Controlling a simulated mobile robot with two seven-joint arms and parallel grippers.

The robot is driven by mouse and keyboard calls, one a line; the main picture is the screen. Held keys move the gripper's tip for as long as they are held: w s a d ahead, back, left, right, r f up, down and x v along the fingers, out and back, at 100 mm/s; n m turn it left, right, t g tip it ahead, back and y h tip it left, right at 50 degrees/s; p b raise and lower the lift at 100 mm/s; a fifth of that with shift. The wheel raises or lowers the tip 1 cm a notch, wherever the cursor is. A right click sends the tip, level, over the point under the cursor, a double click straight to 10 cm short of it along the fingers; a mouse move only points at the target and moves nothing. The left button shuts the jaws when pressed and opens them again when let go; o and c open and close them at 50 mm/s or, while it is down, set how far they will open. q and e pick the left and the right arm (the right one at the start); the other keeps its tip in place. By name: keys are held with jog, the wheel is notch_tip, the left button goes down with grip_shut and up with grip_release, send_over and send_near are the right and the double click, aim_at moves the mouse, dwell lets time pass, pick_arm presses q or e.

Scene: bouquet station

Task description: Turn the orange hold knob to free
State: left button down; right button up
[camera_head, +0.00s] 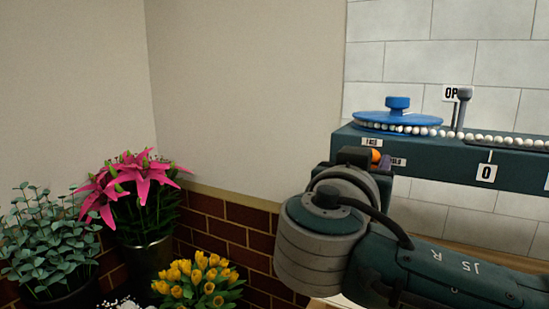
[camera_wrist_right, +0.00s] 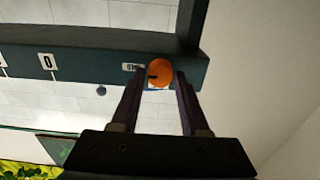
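The orange hold knob (camera_wrist_right: 160,73) is on the end of the dark teal beam (camera_wrist_right: 95,65) in the right wrist view. A dark mark on its face points left, towards a small white label (camera_wrist_right: 132,67) too small to read. My right gripper (camera_wrist_right: 159,80) is open, with one finger on each side of the knob and narrow gaps visible. In the head view the knob (camera_head: 376,156) is partly hidden by my right gripper. A label (camera_head: 371,142) above it seems to read FREE, and another (camera_head: 397,162) to its right HOLD. My left gripper is not in view.
A blue wheel (camera_head: 397,119) with a bead chain (camera_head: 480,138) lies on the beam, beside a grey lever (camera_head: 461,105). Pink lilies (camera_head: 140,180), yellow tulips (camera_head: 200,275) and eucalyptus (camera_head: 50,240) stand at the left. The wall beside them is bare.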

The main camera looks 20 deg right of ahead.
grip_shut()
jog(key=shift+n, duration=0.3)
jog(key=n+p, duration=0.1)
jog(key=n, duration=0.7)
jog(key=n+p, duration=0.2)
jog(key=n, duration=0.7)
jog(key=shift+w+a+f, duration=0.1)
jog(key=shift+w, duration=0.05)
jog(key=shift+n, duration=0.3)
dwell(0.5)
jog(key=shift+o, duration=2)
grip_release()
